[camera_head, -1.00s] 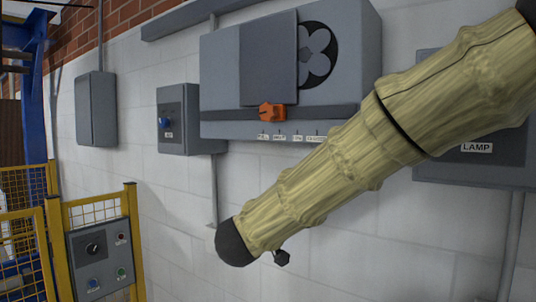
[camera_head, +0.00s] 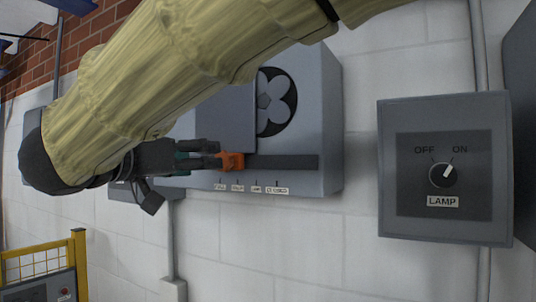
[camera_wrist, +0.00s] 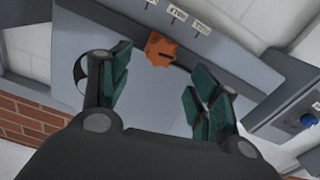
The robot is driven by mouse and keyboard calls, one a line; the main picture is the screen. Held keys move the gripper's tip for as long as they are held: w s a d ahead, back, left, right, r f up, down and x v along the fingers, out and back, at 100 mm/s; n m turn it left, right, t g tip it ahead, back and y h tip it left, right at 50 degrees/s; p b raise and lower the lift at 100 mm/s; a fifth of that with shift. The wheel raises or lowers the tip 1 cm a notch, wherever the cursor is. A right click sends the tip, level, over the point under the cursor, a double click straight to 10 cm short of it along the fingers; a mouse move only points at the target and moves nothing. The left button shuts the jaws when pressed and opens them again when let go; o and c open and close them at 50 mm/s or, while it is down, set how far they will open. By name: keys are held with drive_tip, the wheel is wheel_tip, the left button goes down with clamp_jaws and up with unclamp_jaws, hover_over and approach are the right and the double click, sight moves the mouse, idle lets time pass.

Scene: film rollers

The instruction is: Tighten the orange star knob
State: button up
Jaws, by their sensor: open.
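The orange star knob (camera_head: 232,161) sits on the dark horizontal rail (camera_head: 290,162) of the grey wall box (camera_head: 325,125). In the wrist view the orange knob (camera_wrist: 161,50) shows a dark slot in its face and lies ahead of the fingertips, roughly between their lines. My gripper (camera_head: 215,154) reaches in from the left, its fingertips close to the knob. In the wrist view my gripper (camera_wrist: 160,70) has its green-padded fingers spread and empty. I cannot tell whether a fingertip touches the knob.
A grey sliding cover (camera_head: 225,115) partly hides a fan (camera_head: 276,100) above the rail. Small labels (camera_head: 256,189) run below it. A lamp switch box (camera_head: 444,170) is at right. A yellow fence (camera_head: 40,262) stands lower left. My arm hides the box's left part.

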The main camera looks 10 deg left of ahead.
sight(226, 161)
drive_tip(key=p+x, duration=0.3)
drive_tip(key=x, duration=0.4)
drive_tip(key=shift+w+f, duration=0.1)
drive_tip(key=shift+c, duration=0.4)
drive_tip(key=c, duration=0.9)
